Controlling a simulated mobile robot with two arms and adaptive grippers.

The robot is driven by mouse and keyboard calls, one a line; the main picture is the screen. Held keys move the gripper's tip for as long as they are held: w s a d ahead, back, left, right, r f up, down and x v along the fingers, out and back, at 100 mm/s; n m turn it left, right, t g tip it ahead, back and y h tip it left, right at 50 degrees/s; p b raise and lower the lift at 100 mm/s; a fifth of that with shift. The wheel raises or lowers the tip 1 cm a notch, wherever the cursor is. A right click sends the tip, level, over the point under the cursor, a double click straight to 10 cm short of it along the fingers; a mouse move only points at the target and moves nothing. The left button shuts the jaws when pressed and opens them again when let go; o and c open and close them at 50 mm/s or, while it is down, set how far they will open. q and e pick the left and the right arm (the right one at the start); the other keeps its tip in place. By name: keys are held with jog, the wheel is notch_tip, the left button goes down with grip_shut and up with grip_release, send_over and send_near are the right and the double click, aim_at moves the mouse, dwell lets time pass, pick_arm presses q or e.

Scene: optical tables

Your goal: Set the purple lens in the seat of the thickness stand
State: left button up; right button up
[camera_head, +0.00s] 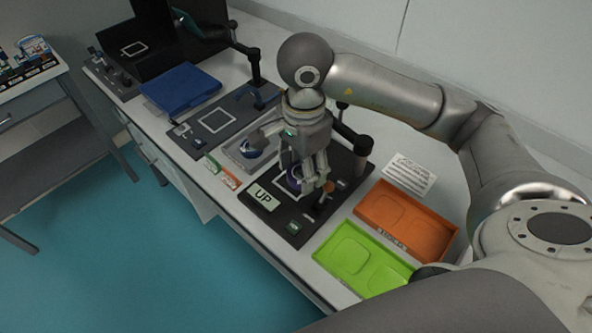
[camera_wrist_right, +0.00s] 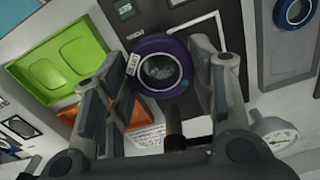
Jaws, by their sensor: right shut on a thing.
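The purple lens (camera_wrist_right: 160,70) is a thick dark purple ring with clear glass and a small white label. It shows between the fingers of my right gripper (camera_wrist_right: 165,82) in the wrist view. In the head view, my right gripper (camera_head: 314,184) points down and is shut on the lens (camera_head: 292,178), which is partly hidden by the fingers. Both are over a black board (camera_head: 276,217) with a white square outline and an "UP" sign, apparently the thickness stand. Its seat is hidden, and I cannot tell whether the lens touches it. My left gripper is not in view.
A grey tray (camera_head: 233,152) holding another round lens (camera_head: 251,149) is beside the board. An orange tray (camera_head: 440,238) and a green tray (camera_head: 340,262) lie to the right. A black post (camera_head: 356,142) stands behind my gripper. A blue case (camera_head: 181,90) lies farther left.

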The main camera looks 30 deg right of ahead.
aim_at(296, 164)
jog(key=w+f, duration=0.2)
jog(key=w+d+f, duration=0.1)
jog(key=f, duration=0.1)
jog(key=w+d+f, duration=0.1)
jog(key=w+f, duration=0.1)
jog(key=shift+w+p, duration=0.35)
jog(key=shift+p, duration=0.05)
jog(key=f+p, duration=0.1)
jog(key=f, duration=0.2)
jog(key=shift+w+f, duration=0.1)
jog(key=shift+w, duration=0.1)
jog(key=shift+f, duration=0.2)
jog(key=shift+f, duration=0.2)
jog(key=o, duration=1.1)
jog(key=shift+r, duration=0.1)
